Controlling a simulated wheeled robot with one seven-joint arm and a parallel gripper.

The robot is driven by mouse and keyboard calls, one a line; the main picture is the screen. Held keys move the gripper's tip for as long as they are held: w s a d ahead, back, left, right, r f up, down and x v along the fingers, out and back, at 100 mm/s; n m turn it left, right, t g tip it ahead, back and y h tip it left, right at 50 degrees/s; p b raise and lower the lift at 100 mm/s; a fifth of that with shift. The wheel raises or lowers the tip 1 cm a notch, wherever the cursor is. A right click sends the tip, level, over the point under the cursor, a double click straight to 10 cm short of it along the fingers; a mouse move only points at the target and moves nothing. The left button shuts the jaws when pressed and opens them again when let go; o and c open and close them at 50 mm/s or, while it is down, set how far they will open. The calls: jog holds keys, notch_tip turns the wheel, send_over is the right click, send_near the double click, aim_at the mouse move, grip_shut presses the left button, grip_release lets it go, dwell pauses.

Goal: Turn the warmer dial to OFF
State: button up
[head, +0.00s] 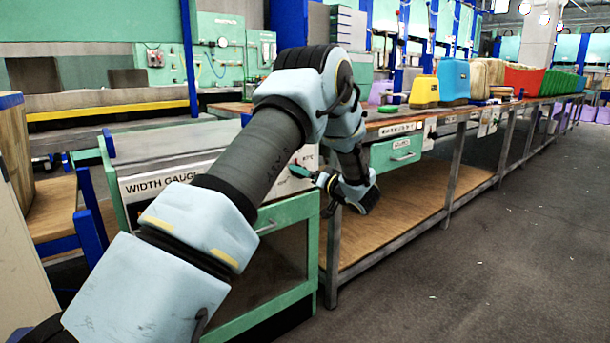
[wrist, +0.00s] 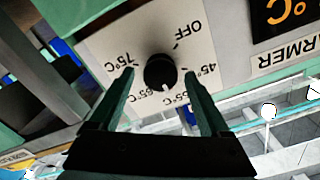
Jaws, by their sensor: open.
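The warmer dial (wrist: 159,72) is a round black knob on a pale plate (wrist: 110,40), seen upside down in the wrist view. OFF is printed at the plate's upper right, 75°C at left, 45° at right, with 65 and 55 below. A small pale mark on the knob's lower edge faces the 65 and 55 side, away from OFF. My gripper (wrist: 159,76) is open, with one green finger on each side of the dial. I cannot tell whether either finger touches it. In the head view my gripper (head: 299,171) is at the bench front; the dial is not clearly visible there.
A black display with orange °C (wrist: 284,12) and a WARMER label (wrist: 291,56) sit beside the dial plate. A green drawer (head: 395,152) is right of my gripper.

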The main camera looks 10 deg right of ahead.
jog(key=shift+c, duration=0.3)
grip_shut()
dwell(0.4)
